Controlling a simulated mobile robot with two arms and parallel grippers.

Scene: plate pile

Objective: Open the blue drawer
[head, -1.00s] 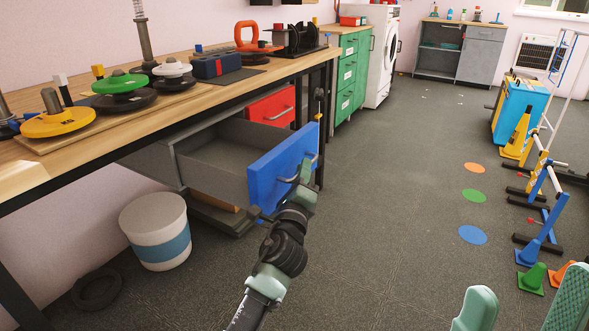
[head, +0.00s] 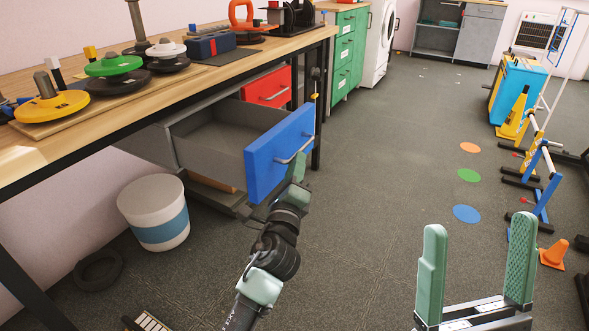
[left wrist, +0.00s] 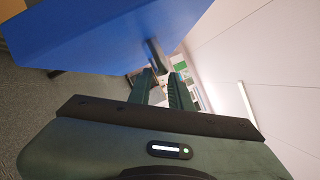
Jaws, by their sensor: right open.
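The blue drawer (head: 265,172) is pulled well out from under the workbench, with its grey inside showing empty. Its bar handle (head: 297,150) is on the blue front. My left gripper (head: 299,160) is at the handle, just below it, on the outer side of the front. In the left wrist view the blue front (left wrist: 95,35) fills the top left, and the handle (left wrist: 156,55) is close to the fingertips. A gap shows between those fingers; contact with the handle is unclear. My right gripper (head: 480,224) is open and empty over the floor at lower right.
A red drawer (head: 267,90) is shut behind the blue one. A white bucket (head: 152,200) and a black ring (head: 98,270) are on the floor at left. Hurdles and an orange cone (head: 555,254) stand at right.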

